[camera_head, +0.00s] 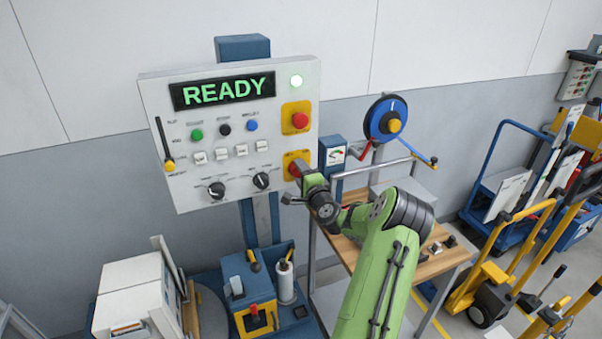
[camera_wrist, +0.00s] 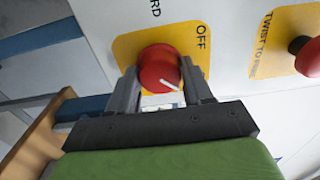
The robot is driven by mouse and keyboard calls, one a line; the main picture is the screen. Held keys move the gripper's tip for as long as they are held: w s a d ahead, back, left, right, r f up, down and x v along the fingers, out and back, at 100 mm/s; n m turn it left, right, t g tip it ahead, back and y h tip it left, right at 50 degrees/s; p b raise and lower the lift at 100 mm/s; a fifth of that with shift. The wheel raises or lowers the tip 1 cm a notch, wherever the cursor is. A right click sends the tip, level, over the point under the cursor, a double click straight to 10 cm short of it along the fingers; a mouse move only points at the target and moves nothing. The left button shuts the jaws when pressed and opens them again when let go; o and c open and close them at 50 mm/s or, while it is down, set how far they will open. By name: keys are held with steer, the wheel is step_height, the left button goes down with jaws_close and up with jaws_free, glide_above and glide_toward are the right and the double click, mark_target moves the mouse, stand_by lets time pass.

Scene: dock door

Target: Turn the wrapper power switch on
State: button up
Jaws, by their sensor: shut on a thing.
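The wrapper control panel (camera_head: 160,100) is an upright light-grey board on a blue post. The power switch is a red rotary knob (camera_wrist: 160,68) with a white pointer line, on a yellow plate (camera_wrist: 128,47) at the panel's lower right. In the wrist view, OFF is readable on the plate. My gripper (camera_wrist: 160,85) has its two fingers on either side of the knob and is shut on it. In the head view, my gripper (camera_head: 301,172) partly covers the knob.
A red emergency button (camera_head: 300,120) on its yellow plate sits just above the switch; it also shows in the wrist view (camera_wrist: 308,57). A blue reel (camera_head: 384,122) and a wooden-topped bench (camera_head: 440,262) stand to the right. Wrapper machinery (camera_head: 255,290) is below the panel.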

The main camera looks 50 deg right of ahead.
stand_by(0.4)
steer(key=o, duration=1)
steer(key=shift+o, duration=0.2)
steer(key=b+v, duration=0.5)
steer(key=v, duration=1)
steer(key=shift+s+a, duration=0.15)
steer(key=shift+s, duration=0.15)
